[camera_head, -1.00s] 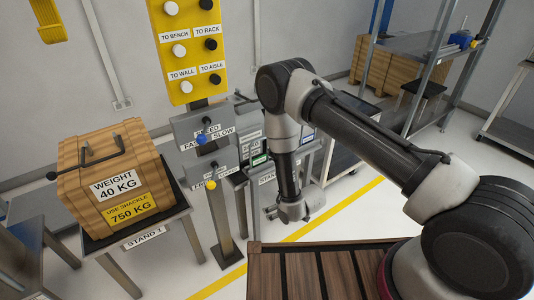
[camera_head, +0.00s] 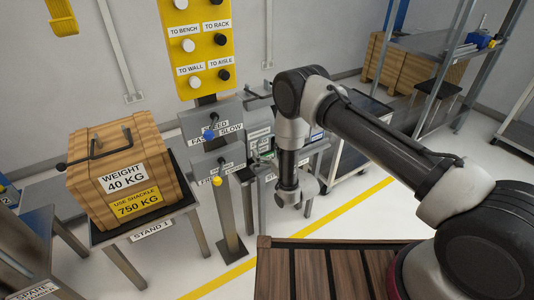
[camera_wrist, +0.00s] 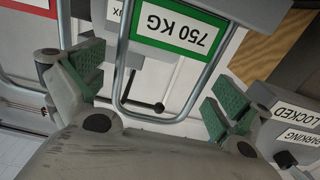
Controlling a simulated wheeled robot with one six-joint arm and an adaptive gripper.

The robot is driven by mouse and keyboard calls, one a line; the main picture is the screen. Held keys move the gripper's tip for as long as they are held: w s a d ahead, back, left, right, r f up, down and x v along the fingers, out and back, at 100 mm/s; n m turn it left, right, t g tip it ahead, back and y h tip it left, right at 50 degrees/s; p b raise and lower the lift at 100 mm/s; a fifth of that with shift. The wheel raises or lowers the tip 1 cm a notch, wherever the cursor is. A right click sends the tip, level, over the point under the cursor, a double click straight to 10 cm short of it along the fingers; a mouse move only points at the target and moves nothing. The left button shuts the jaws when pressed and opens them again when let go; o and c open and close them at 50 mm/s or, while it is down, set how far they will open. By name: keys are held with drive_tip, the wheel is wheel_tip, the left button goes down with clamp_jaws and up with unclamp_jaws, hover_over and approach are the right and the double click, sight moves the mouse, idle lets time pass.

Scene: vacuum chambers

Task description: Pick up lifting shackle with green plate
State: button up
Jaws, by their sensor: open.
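The lifting shackle's green-bordered plate (camera_wrist: 180,22) reads 750 KG and appears upside down at the top of the wrist view. Its grey bent-bar loop (camera_wrist: 124,75) reaches down between my fingers. My gripper (camera_wrist: 158,86) is open, with green-padded fingers on both sides of the loop and apart from it. In the head view my arm hangs down in front of the labelled stand, and its end is mostly hidden there. A shackle with a red-bordered plate (camera_wrist: 36,4) is at the upper left of the wrist view, beyond the left finger.
A wooden crate (camera_head: 92,190) marked 40 KG and USE SHACKLE 750 KG sits on Stand 1 at left. Grey lever boxes (camera_head: 216,165) and a yellow control panel (camera_head: 203,50) stand near my arm. LOCKED and PARKING labels (camera_wrist: 292,118) show right of my gripper.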

drive_tip(key=shift+w+a, duration=0.25)
drive_tip(key=shift+w, duration=0.1)
drive_tip(key=shift+c, duration=0.4)
drive_tip(key=c, duration=1.1)
